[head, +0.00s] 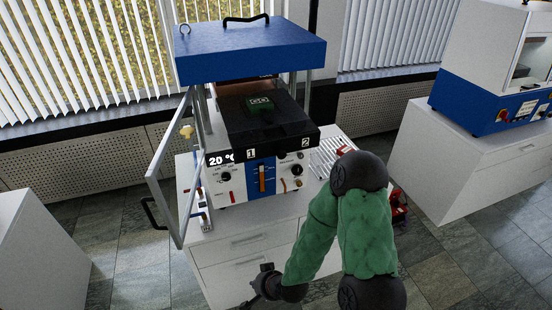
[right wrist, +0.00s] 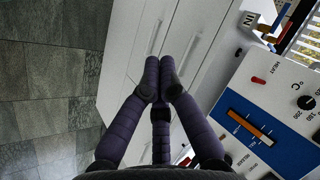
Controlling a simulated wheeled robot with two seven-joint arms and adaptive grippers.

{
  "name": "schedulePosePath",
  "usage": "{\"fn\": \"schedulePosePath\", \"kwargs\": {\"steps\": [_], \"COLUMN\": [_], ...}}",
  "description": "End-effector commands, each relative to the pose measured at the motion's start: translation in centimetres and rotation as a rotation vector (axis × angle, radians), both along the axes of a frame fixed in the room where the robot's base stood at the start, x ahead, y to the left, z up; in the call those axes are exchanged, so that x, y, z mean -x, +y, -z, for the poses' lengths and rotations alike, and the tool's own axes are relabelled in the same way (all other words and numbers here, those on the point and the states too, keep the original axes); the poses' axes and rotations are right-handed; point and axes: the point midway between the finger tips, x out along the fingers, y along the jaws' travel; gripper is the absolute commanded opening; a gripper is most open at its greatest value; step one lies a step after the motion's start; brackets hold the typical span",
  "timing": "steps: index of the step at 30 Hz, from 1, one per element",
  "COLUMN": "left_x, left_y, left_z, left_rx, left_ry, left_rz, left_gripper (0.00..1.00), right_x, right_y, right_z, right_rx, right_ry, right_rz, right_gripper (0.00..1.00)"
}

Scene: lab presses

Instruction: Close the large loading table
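The press (head: 250,50) has a blue top and a white control front. A dark, flat loading table (head: 235,128) sits above the control panel (head: 262,178) and juts forward from under the blue top, over labels 1 and 2. I cannot tell how far it is pulled out. My right gripper (head: 257,290) is low in front of the white cabinet, well below the table and apart from it. In the right wrist view its purple fingers (right wrist: 160,75) come together at the tips with nothing between them. My left gripper is not in view.
A metal-framed door (head: 163,165) with a black handle stands open at the press's left. The white cabinet (head: 245,245) carries the press. A wire rack (head: 325,157) lies at its right. Another blue-and-white machine (head: 490,95) stands at right.

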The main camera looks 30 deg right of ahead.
Motion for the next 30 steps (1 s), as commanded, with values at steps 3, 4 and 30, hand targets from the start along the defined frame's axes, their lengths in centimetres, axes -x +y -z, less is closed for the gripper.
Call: {"fn": "schedulePosePath", "kwargs": {"steps": [3, 4, 30], "left_x": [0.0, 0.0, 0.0], "left_y": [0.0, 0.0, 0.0], "left_z": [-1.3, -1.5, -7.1], "left_rx": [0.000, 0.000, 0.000], "left_ry": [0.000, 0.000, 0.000], "left_rz": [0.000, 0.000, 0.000], "left_gripper": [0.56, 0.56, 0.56], "right_x": [-1.2, -1.5, 0.8], "right_y": [-2.3, -2.8, -11.9], "right_z": [-4.8, -5.9, -33.7], "right_rx": [-0.032, -0.042, -0.464], "right_ry": [-0.109, -0.137, -0.899], "right_rz": [0.132, 0.164, 0.703], "right_gripper": [0.00, 0.00, 0.00]}}
